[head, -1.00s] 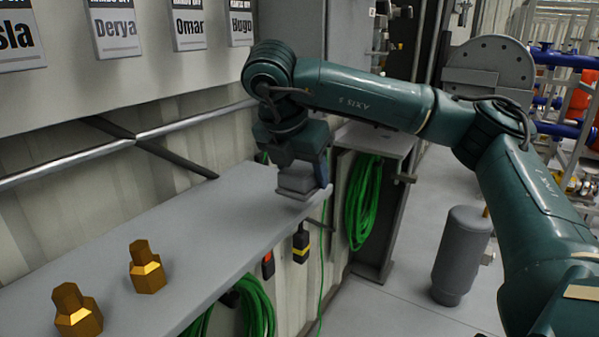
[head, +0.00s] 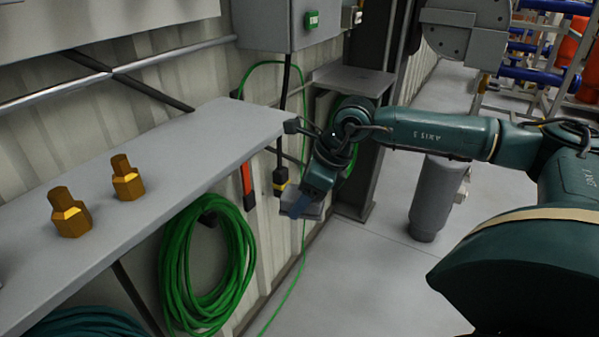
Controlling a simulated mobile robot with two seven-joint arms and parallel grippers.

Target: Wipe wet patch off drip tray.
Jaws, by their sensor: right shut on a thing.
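My right gripper (head: 303,204) hangs past the right end of the grey shelf, below the level of its top. It is shut on a grey block-like thing (head: 316,210), partly covered by the fingers. I cannot make out whether this is a wiping pad. No drip tray or wet patch can be made out in the head view. My left gripper is not in view.
Two brass fittings (head: 127,178) stand on the grey shelf (head: 190,150), whose right part is bare. A coiled green hose (head: 207,265) hangs below it. A grey cylinder (head: 436,198) stands on the floor behind my right arm.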

